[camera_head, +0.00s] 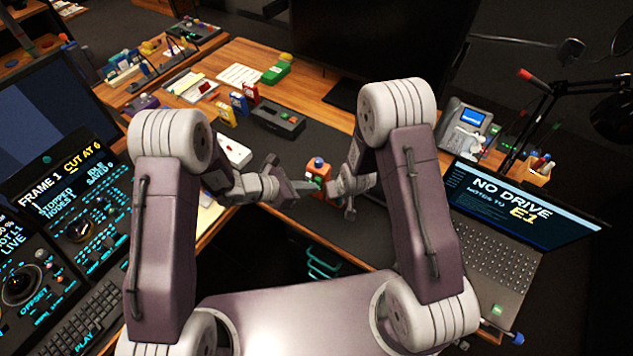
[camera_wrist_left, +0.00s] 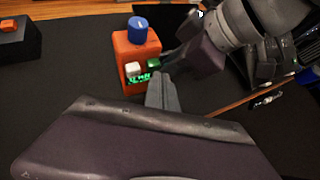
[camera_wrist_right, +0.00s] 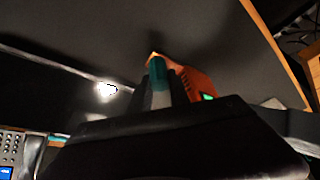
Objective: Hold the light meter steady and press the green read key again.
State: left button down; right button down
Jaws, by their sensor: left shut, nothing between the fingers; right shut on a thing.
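The light meter (camera_head: 315,175) is an orange box with a blue knob on top, standing upright on the dark desk mat near its front edge.
A black device (camera_head: 278,118) and small coloured boxes (camera_head: 238,105) stand behind on the desk. A laptop (camera_head: 490,240) lies open on the right, and control consoles (camera_head: 75,225) fill the left. The mat around the meter is mostly clear.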

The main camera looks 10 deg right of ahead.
pick_arm(q)
jog(key=shift+w+d, duration=0.15)
jog(key=shift+w, duration=0.05)
dwell(0.4)
jog(key=shift+s+a, duration=0.6)
jog(key=shift+s, duration=0.05)
jog(key=shift+s, duration=0.1)
jog(key=s+a, duration=0.3)
jog(key=shift+s+a, duration=0.1)
jog(key=shift+s, duration=0.25)
dwell(0.8)
jog(key=s+a+r, duration=0.2)
jog(key=a+r, duration=0.4)
jog(key=r, duration=0.1)
jog(key=shift+r, duration=0.3)
